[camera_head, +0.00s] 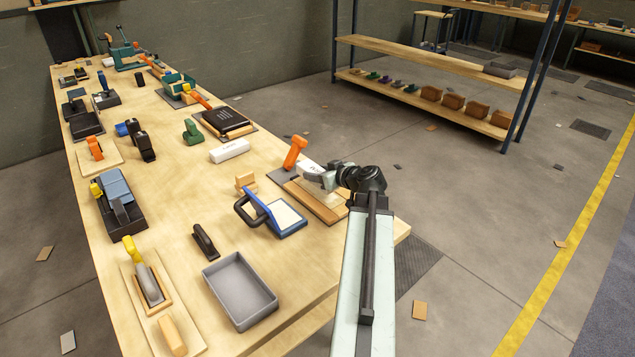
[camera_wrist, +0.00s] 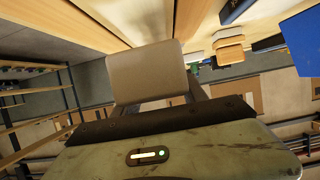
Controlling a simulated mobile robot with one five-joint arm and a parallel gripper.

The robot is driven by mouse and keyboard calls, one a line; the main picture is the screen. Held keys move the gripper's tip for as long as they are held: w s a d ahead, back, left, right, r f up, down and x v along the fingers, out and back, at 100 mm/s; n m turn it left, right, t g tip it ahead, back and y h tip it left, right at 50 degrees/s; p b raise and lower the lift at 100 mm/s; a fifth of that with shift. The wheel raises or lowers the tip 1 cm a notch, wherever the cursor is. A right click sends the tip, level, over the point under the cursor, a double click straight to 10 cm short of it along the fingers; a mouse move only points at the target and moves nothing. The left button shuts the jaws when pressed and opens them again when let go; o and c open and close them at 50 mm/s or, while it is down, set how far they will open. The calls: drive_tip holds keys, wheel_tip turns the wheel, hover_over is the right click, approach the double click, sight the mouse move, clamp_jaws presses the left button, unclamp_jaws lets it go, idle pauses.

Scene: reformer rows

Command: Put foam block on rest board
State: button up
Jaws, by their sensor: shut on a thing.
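My gripper (camera_head: 325,181) is at the right side of the workbench and is shut on a pale grey-tan block, which I take to be the foam block. In the wrist view the foam block (camera_wrist: 150,75) fills the space between the jaws, its broad face towards the camera. In the head view my gripper partly hides it. A wooden board (camera_head: 318,205), which looks like the rest board, lies just below and beside my gripper near the bench edge. Whether the block touches the board cannot be told.
An orange-handled tool (camera_head: 295,152) stands behind the board. A blue-framed float (camera_head: 284,219) and small wooden blocks (camera_head: 246,181) lie left of it. A grey tray (camera_head: 240,290) is nearer the front. The bench's right edge (camera_head: 401,232) is close.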

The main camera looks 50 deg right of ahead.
wheel_tip(320, 180, down, 4)
drive_tip(key=shift+d+r+b, duration=0.1)
drive_tip(key=shift+d+b, duration=0.05)
drive_tip(key=shift+b, duration=1.1)
drive_tip(key=shift+r, duration=0.25)
drive_tip(key=shift+f, duration=0.2)
drive_tip(key=o, duration=1.3)
drive_tip(key=shift+o, duration=0.2)
